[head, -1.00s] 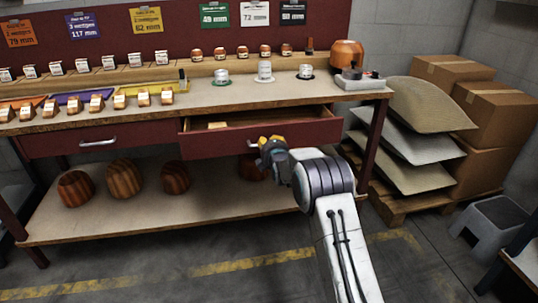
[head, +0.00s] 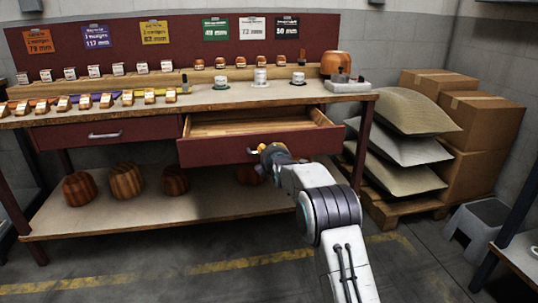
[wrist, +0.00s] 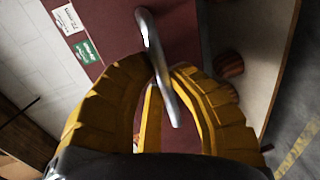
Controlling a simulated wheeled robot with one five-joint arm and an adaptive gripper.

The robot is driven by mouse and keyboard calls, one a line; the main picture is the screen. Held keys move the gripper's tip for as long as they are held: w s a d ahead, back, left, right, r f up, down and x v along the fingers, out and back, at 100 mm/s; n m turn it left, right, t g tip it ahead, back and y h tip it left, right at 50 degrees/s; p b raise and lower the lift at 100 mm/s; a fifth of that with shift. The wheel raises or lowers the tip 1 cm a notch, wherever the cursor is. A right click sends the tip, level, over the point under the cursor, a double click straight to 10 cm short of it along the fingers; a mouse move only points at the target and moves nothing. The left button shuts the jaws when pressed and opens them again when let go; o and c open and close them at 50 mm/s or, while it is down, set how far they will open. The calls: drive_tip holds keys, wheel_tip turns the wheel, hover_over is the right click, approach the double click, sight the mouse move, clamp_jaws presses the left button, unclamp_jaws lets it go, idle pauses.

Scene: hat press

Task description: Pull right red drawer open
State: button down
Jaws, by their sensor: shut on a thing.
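The right red drawer (head: 222,151) stands pulled out from under the bench top in the head view, its wooden inside showing. My gripper (head: 268,151) is at the front of this drawer, over its handle. In the wrist view the metal handle (wrist: 152,45) runs between the yellow fingers of my gripper (wrist: 160,75), which are shut on it. The drawer's red front (wrist: 115,75) lies behind the handle. The inside of the drawer looks empty where it shows; the part close behind its front is hidden.
The left red drawer (head: 105,134) is closed. The bench top (head: 225,98) carries small labelled blocks, white cylinders and an orange device (head: 335,64). Wooden blocks (head: 126,181) stand on the lower shelf (head: 110,213). Sacks (head: 405,110) and boxes (head: 480,130) are piled at right. The floor in front is open.

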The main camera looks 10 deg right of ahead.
drive_tip(key=shift+s, duration=0.2)
drive_tip(key=c, duration=1.1)
unclamp_jaws()
drive_tip(key=shift+s, duration=0.1)
drive_tip(key=shift+v, duration=5.9)
